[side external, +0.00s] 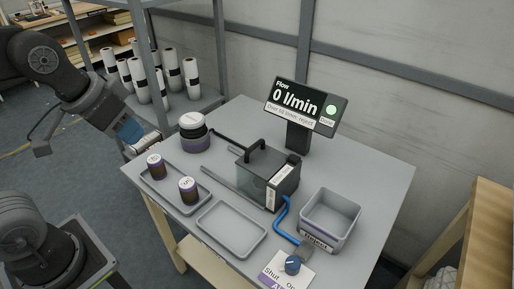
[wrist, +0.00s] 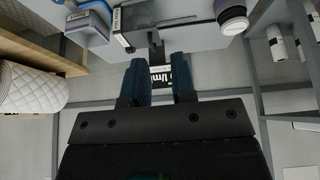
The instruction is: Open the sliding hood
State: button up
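The sliding hood (side external: 264,178) is a dark, see-through box with a black handle on top, standing mid-table. Two dark rails run from it to the left, and the hood sits at their right end. It also shows upside down near the top of the wrist view (wrist: 122,26). My gripper (side external: 135,135) is in the air left of the table, well away from the hood. In the wrist view its two blue fingers (wrist: 162,78) stand apart with nothing between them.
The display (side external: 306,106) reads 0 l/min behind the hood. Two dark jars stand on the left tray (side external: 171,200); the front tray (side external: 232,230) is empty. A round container (side external: 194,138), reject bin (side external: 331,218), blue hose (side external: 281,222) and valve knob (side external: 292,264) surround it.

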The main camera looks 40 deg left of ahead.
jog(key=shift+o, duration=1.4)
jog(key=w+r+g, duration=0.1)
jog(key=w+r, duration=0.1)
jog(key=w, duration=0.4)
jog(key=shift+d+r, duration=0.15)
jog(key=shift+d, duration=0.1)
jog(key=g+h, duration=0.2)
jog(key=g, duration=0.2)
send_over(255, 144)
jog(key=a, duration=0.3)
notch_tip(255, 144, down, 7)
jog(key=d+f, duration=0.1)
jog(key=f, duration=0.7)
jog(key=d+f, duration=0.1)
jog(key=f, duration=0.4)
jog(key=shift+d, duration=0.3)
jog(key=shift+r, duration=0.1)
jog(key=shift+c, duration=0.2)
grip_shut()
